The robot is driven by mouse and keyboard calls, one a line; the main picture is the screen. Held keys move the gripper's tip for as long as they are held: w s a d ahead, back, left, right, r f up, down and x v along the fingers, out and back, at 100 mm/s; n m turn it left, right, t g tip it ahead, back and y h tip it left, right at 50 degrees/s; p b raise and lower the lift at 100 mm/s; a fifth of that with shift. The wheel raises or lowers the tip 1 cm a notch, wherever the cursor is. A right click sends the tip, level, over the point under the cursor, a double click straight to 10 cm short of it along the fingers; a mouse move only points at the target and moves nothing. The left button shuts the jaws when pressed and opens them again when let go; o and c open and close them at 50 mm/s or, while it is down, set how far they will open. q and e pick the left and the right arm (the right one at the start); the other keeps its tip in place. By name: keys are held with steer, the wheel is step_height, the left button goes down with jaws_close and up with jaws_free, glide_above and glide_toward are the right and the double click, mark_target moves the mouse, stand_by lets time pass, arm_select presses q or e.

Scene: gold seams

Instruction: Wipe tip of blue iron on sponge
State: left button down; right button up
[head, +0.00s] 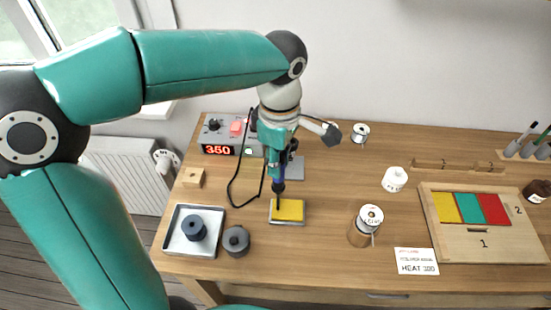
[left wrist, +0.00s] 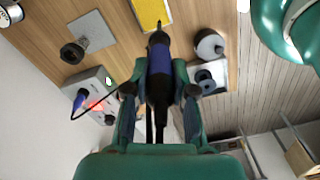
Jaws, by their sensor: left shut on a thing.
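My left gripper (head: 276,168) is shut on the blue iron (head: 279,187) and holds it tip down above the table. In the left wrist view my left gripper (left wrist: 159,92) has its fingers on both sides of the blue iron's handle (left wrist: 159,58). The yellow sponge (head: 291,210) lies in a shallow metal tray on the table. The iron's dark tip is at the sponge's left part in the head view; I cannot tell if it touches. The sponge (left wrist: 150,12) also shows at the top of the left wrist view. My right gripper is not in view.
A station reading 350 (head: 218,149) stands behind, its black cord looping to the iron. A metal tray (head: 170,243) with a dark spool and a grey round pot (head: 236,241) are at front left.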

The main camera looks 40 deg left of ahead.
arm_select(q)
steer(key=shift+f+b, duration=0.45)
steer(key=shift+f, duration=0.15)
stand_by(1.1)
steer(key=shift+d, duration=0.15)
steer(key=shift+w+d+p, duration=0.7)
steer(key=shift+w+d, duration=0.65)
steer(key=shift+d, duration=0.7)
steer(key=shift+s+a+b, duration=0.2)
steer(key=shift+s+a, duration=0.25)
steer(key=shift+a, duration=0.3)
steer(key=shift+s+a+b, duration=0.15)
steer(key=shift+s+a, duration=0.25)
steer(key=shift+a, duration=0.35)
steer(key=shift+s+a+b, duration=0.2)
steer(key=shift+s+a, duration=0.25)
steer(key=shift+a, duration=0.3)
steer(key=w+d, duration=0.1)
steer(key=d, duration=0.2)
steer(key=w+d+p, duration=0.1)
steer(key=shift+w+d, duration=0.2)
steer(key=shift+w, duration=0.15)
steer(key=shift+r, duration=0.15)
